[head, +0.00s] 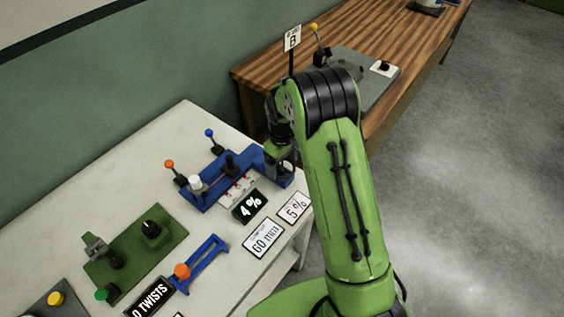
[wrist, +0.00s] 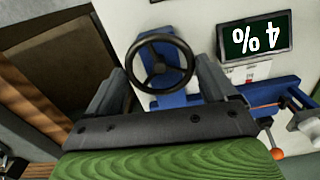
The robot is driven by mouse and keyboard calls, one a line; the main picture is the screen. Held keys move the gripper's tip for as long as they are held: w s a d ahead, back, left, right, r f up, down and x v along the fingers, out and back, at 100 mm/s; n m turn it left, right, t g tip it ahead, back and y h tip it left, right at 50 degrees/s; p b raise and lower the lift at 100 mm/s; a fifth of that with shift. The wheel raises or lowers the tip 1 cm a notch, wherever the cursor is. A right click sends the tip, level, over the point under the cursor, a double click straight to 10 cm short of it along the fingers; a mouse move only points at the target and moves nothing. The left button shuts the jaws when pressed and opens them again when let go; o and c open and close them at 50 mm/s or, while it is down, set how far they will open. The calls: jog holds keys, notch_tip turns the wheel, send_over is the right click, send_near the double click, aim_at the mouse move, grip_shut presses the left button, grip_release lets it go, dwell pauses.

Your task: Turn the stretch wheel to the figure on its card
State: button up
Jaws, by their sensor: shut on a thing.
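The stretch wheel is a black spoked handwheel (wrist: 160,38) on the blue fixture, seen in the wrist view between my two fingers. My gripper (wrist: 160,68) is shut on it, with one finger at each side of the rim. In the head view my gripper (head: 281,155) is at the right end of the blue fixture (head: 215,176) and hides the wheel. A dark display (head: 250,206) reads 4 %; it also shows upside down in the wrist view (wrist: 255,37). A white card (head: 293,208) beside it reads 5 %.
Another card (head: 263,238) reads 60 with a unit. A green plate (head: 137,250) with a dial and a blue slider (head: 205,257) are nearer. A wooden table (head: 345,35) stands behind, with open floor at right.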

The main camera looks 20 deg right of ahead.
aim_at(282, 167)
jog(key=shift+m, duration=1.6)
jog(key=shift+r, duration=0.1)
jog(key=o, duration=0.9)
jog(key=shift+c, duration=0.2)
notch_tip(282, 167, up, 16)
jog(key=p, duration=0.2)
